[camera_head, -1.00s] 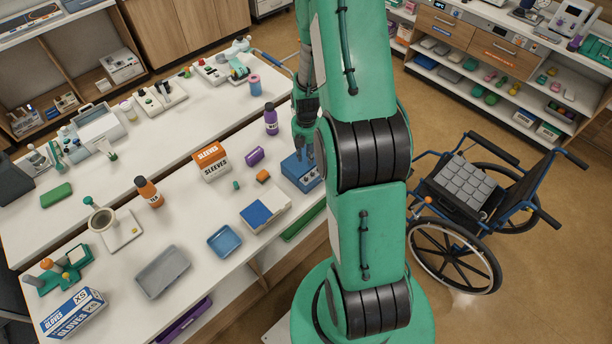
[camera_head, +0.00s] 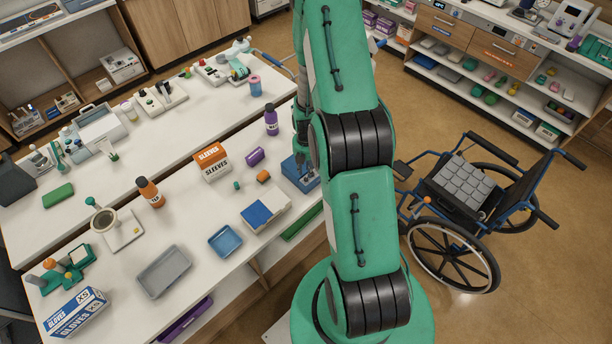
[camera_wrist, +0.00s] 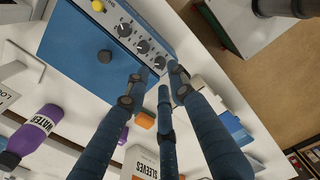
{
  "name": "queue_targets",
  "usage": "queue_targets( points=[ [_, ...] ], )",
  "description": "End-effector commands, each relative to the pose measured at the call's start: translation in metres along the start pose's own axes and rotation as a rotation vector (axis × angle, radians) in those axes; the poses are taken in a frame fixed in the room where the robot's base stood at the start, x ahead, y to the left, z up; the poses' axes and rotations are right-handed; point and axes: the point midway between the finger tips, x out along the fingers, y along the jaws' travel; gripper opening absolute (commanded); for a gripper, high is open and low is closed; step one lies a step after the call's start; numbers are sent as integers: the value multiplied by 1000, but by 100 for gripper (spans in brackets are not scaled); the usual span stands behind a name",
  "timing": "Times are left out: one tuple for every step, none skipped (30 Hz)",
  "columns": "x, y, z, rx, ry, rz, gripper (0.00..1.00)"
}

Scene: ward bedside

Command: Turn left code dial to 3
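The blue code box (camera_head: 299,174) stands near the right edge of the front table, partly hidden by my arm. In the wrist view the same box (camera_wrist: 85,50) shows a grey strip with three dark dials in a row, at the upper left (camera_wrist: 124,29), in the middle (camera_wrist: 142,46) and at the lower right (camera_wrist: 160,62). A yellow button (camera_wrist: 98,5) is beyond the row. The dial numbers are too small to read. My gripper (camera_wrist: 160,76) has its fingers spread, with the tips around the lower-right dial; contact cannot be told. I see nothing held.
Near the box are an orange block (camera_wrist: 144,120), a purple WATER bottle (camera_wrist: 40,130) and a SLEEVES carton (camera_wrist: 140,163). A blue-and-white box (camera_head: 265,210) and a blue tray (camera_head: 225,240) lie on the front table. A wheelchair (camera_head: 465,190) stands on the floor at right.

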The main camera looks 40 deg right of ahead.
Motion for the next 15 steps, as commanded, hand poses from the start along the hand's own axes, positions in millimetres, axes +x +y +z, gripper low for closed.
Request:
queue_targets(
  points=[
    [5, 0, 0, 0, 0, -1, 24],
    [8, 0, 0, 0, 1, -1, 24],
    [12, -1, 0, 0, 1, -2, 24],
    [14, -1, 0, 0, 1, -2, 24],
    [17, -1, 0, 0, 1, -2, 24],
    [21, -1, 0, 0, 1, -2, 24],
    [24, -1, 0, 0, 1, -1, 24],
    [26, -1, 0, 0, 1, -1, 24],
    [30, -1, 0, 0, 1, -1, 24],
    [32, -1, 0, 0, 1, -2, 24],
    [34, -1, -1, 0, 1, -2, 24],
    [37, -1, -1, 0, 1, -2, 24],
    [38, -1, 0, 0, 1, -1, 24],
    [40, -1, 0, 0, 1, -1, 24],
    [42, 0, 0, 0, 0, 0, 24]
  ],
)
